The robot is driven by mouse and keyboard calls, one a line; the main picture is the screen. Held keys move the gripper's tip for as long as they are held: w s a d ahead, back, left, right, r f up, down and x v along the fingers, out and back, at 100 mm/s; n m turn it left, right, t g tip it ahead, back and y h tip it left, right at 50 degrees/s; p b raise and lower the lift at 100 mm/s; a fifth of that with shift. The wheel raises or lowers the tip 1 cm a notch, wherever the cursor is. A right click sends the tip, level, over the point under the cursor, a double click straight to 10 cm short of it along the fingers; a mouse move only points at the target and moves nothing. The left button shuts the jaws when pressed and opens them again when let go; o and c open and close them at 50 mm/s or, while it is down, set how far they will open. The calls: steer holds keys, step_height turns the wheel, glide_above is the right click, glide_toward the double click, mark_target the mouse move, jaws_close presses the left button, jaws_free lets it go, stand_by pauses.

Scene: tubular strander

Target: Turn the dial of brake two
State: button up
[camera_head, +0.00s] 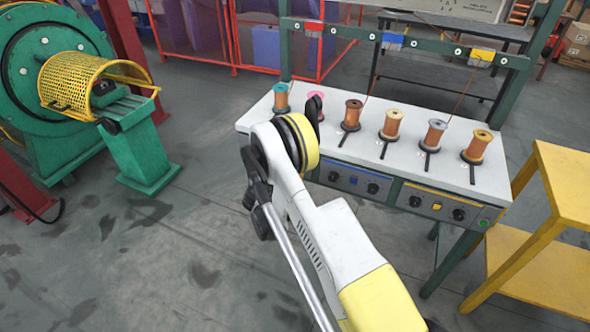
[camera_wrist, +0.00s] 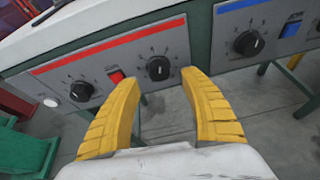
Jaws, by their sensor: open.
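A table's front panel has a red-striped section (camera_wrist: 110,70) with two black dials, a left one (camera_wrist: 82,91) and a right one (camera_wrist: 158,67), in the wrist view. A red switch (camera_wrist: 115,77) sits between them. My gripper (camera_wrist: 158,78) is open, its two yellow fingers on either side of the line to the right red-section dial. They appear apart from it. A blue-striped section to the right has a black dial (camera_wrist: 248,43). The small labels are not readable, so I cannot tell which dial is marked brake two. In the head view my arm hides the red section.
The white tabletop (camera_head: 340,150) bears several wire spools (camera_head: 391,123). The blue (camera_head: 353,181) and yellow (camera_head: 436,207) sections show along its front. A yellow stand (camera_head: 570,165) is at right, a green machine (camera_head: 50,75) at left. The grey floor in front is clear.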

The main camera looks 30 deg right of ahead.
steer(key=b+x, duration=0.1)
steer(key=x, duration=0.3)
jaws_close()
